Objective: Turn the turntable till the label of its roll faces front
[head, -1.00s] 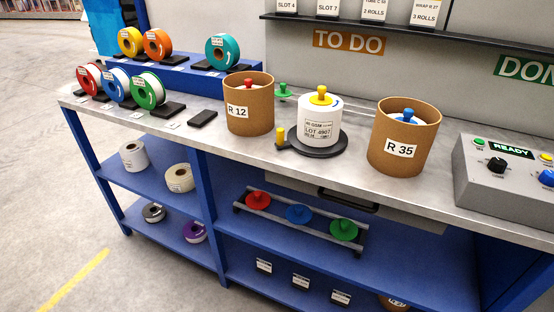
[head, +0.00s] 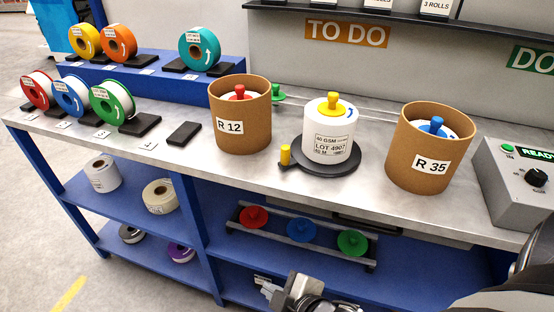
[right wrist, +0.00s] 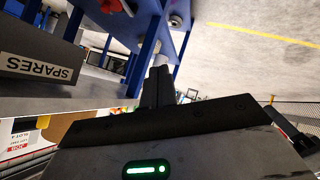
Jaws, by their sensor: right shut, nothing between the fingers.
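The white roll (head: 330,133) stands upright on the black turntable (head: 322,166) on the bench, with a yellow knob (head: 333,101) on top. Its label, reading LOT 4907, shows toward me in the head view. A small yellow peg (head: 285,155) stands on the turntable's left side. My right gripper (head: 275,289) is low at the bottom of the head view, in front of the bench and apart from the turntable. It is shut and empty; its dark fingers also show in the right wrist view (right wrist: 158,88). My left gripper is not in view.
Brown tubs R 12 (head: 240,125) and R 35 (head: 432,163) flank the turntable. A grey control box (head: 520,185) stands at the right. Coloured spools stand at the left. A lower shelf holds a rack with red, blue and green knobs (head: 300,232). Bare bench lies before the turntable.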

